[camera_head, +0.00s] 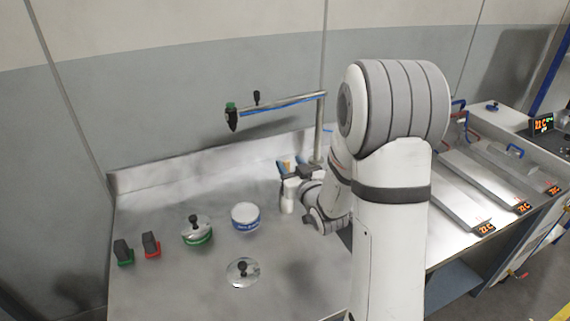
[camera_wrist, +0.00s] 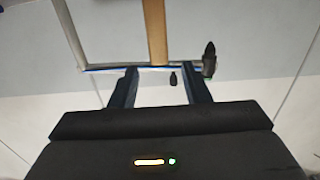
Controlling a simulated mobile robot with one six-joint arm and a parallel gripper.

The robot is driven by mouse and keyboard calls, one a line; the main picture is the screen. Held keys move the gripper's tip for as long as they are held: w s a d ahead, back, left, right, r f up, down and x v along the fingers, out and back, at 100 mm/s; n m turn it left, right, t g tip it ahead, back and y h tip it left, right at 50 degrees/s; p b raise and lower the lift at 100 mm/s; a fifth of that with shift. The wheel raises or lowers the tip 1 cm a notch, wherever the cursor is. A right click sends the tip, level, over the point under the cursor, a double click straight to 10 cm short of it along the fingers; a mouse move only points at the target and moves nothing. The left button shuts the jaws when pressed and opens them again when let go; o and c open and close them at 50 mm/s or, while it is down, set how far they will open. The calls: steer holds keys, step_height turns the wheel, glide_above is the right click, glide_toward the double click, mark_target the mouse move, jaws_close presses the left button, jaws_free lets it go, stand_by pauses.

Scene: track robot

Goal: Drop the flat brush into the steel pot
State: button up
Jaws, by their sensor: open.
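My gripper (camera_head: 293,165) is above the back of the steel worktop, near the tap's post. In the wrist view, my gripper (camera_wrist: 160,74) has its two fingers apart with nothing clasped. A wooden handle (camera_wrist: 155,30), likely the flat brush's, comes in from the top edge and ends just beyond the gap between the fingertips.
A white-topped, blue-banded round container (camera_head: 245,225) and a steel lid with black knob (camera_head: 243,272) are on the worktop. A white container (camera_head: 288,197) is beneath my gripper. The tap (camera_head: 275,105) reaches left overhead. Black-handled items with green (camera_head: 124,252) and red (camera_head: 151,245) bases stand left.

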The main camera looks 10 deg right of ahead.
steer(key=s+b, duration=0.1)
steer(key=s, duration=0.2)
steer(key=s+d, duration=0.1)
steer(key=s, duration=0.1)
steer(key=shift+s+b, duration=0.4)
steer(key=s+a+m+g+h, duration=0.2)
steer(key=s+g, duration=1.2)
steer(key=s, duration=1.1)
steer(key=shift+r+g+h, duration=0.25)
steer(key=shift+g+h, duration=0.15)
steer(key=shift+h, duration=0.3)
